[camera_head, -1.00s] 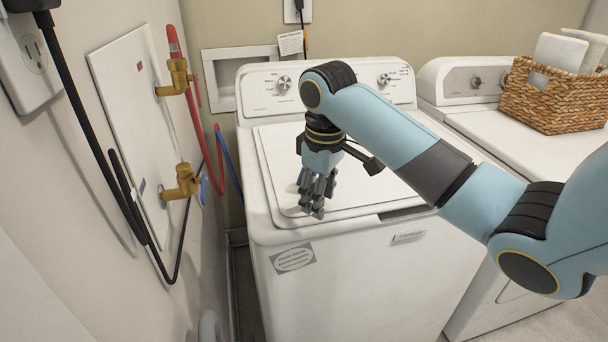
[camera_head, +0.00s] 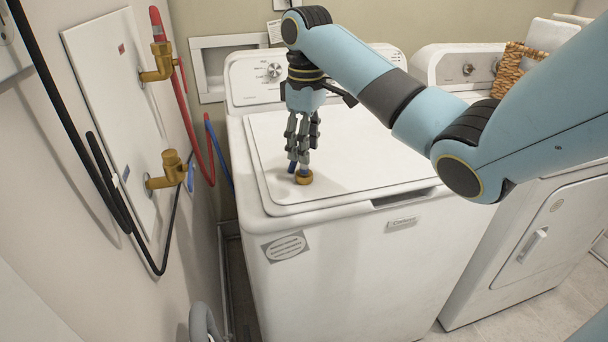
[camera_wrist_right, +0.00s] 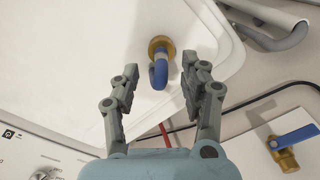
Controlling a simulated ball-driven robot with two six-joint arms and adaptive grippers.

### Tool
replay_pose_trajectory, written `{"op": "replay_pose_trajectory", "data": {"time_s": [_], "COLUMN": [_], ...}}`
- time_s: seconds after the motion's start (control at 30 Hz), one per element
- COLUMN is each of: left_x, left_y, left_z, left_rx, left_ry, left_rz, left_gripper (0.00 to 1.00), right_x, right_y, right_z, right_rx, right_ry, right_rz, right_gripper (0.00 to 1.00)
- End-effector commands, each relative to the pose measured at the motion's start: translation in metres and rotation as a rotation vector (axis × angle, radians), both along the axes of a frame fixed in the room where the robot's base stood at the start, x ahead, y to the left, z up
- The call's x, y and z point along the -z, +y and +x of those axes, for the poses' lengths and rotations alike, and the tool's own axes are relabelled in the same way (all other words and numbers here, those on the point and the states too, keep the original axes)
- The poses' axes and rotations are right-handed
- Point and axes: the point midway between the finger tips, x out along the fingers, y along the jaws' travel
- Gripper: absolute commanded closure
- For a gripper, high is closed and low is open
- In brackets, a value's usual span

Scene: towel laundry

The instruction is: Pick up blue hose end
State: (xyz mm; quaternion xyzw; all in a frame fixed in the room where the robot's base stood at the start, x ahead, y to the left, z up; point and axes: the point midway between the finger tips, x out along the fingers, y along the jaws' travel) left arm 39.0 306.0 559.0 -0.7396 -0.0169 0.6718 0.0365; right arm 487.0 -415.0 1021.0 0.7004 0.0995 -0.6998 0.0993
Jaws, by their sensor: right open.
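The blue hose end, a short bent blue piece (camera_wrist_right: 158,73) with a brass fitting (camera_wrist_right: 161,45), lies on the white washer lid. In the head view its brass part (camera_head: 304,179) shows just under my right fingertips, with a bit of blue beside it. My right gripper (camera_head: 299,163) points down over the lid near its left side. In the right wrist view the gripper (camera_wrist_right: 166,76) is open, and the blue piece appears between its two fingers, nearer the right one. I cannot tell whether a finger touches it. My left gripper is not in view.
The washer (camera_head: 350,270) stands beside a wall box with a brass upper valve (camera_head: 158,66) and lower valve (camera_head: 168,170). A red hose (camera_head: 190,120) and a blue hose (camera_head: 219,152) hang behind. A dryer (camera_head: 545,240) stands right. The lid is otherwise clear.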

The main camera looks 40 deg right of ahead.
Motion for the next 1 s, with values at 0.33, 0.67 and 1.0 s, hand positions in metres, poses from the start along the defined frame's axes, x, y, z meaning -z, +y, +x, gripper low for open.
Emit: {"op": "replay_pose_trajectory", "data": {"time_s": [0.33,0.67,1.0], "left_x": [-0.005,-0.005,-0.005], "left_y": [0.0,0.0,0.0], "left_z": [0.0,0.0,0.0], "left_rx": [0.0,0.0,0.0], "left_ry": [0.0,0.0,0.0], "left_rz": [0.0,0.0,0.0], "left_gripper": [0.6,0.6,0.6], "right_x": [0.046,0.048,0.048], "right_y": [0.002,0.002,0.002], "right_z": [0.003,0.003,0.002], "right_rx": [0.0,-0.001,0.0], "right_ry": [0.003,0.002,0.003], "right_rz": [-0.001,-0.001,0.0], "right_gripper": [0.55,0.67,1.0]}}
